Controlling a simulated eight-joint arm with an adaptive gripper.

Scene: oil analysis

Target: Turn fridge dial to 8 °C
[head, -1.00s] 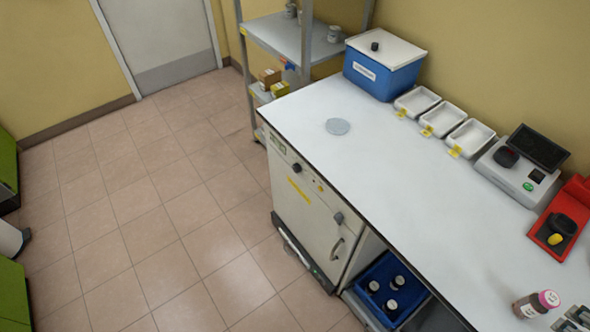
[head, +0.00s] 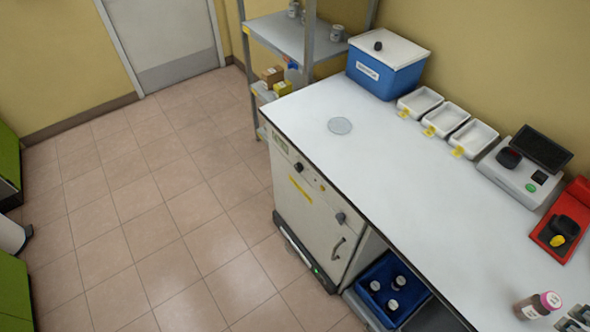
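The fridge (head: 307,226) is a pale cabinet under the left end of the white workbench. Its door is shut. A black round dial (head: 298,167) sits on the upper front panel, beside a small greenish display (head: 281,145). The dial's setting and the display's reading are too small to tell. A yellow strip (head: 300,190) marks the door, and a dark latch (head: 340,217) and a curved handle (head: 338,249) are at its right side. My gripper is not seen near the fridge or the dial.
The tiled floor (head: 150,230) before the fridge is clear. A blue crate with dark bottles (head: 374,286) stands right of the fridge. The bench (head: 370,180) holds a blue box, white trays and instruments. A metal shelf (head: 280,37) stands behind.

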